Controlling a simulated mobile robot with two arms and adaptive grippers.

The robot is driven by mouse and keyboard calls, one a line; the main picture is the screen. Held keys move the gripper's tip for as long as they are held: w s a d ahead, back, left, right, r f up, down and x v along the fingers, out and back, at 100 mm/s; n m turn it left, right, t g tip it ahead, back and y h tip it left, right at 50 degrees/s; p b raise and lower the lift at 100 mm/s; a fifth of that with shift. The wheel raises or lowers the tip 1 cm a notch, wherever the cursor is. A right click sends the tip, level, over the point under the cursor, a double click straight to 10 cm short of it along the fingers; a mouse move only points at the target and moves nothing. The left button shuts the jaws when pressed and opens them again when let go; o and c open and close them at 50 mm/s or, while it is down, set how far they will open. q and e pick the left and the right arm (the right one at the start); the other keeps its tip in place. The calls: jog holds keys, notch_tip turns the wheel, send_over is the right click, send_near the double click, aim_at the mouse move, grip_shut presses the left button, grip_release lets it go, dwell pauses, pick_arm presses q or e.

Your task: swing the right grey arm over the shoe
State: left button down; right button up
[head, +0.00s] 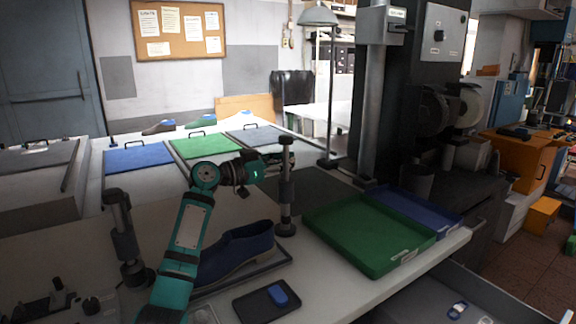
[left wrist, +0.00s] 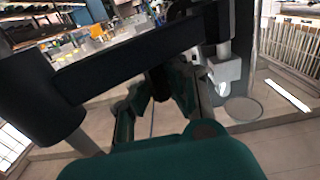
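A blue shoe (head: 237,250) lies on a dark tray on the bench, partly hidden by my teal left arm. A dark grey post (head: 286,195) stands at its right end, another post (head: 126,245) at its left. My left gripper (head: 272,168) is beside the upper part of the right post; its fingers are hard to make out. In the left wrist view a dark bar (left wrist: 140,55) with a thick cylinder (left wrist: 38,100) crosses before the fingers (left wrist: 157,98) and hides their tips. I cannot tell whether they grip it. My right gripper is not in view.
A green tray (head: 365,238) and a blue tray (head: 418,208) stand to the right. A small black tray (head: 262,303) with a blue item lies in front. Blue, green and grey mats (head: 205,147) lie behind, with several shoes beyond. A dark machine column rises behind right.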

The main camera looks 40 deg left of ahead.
pick_arm(q)
jog(key=c, duration=1.4)
grip_release()
jog(key=shift+s+d+f, duration=0.1)
jog(key=shift+s+d, duration=0.05)
jog(key=shift+d, duration=0.2)
jog(key=shift+o, duration=0.8)
jog(key=shift+a, duration=0.15)
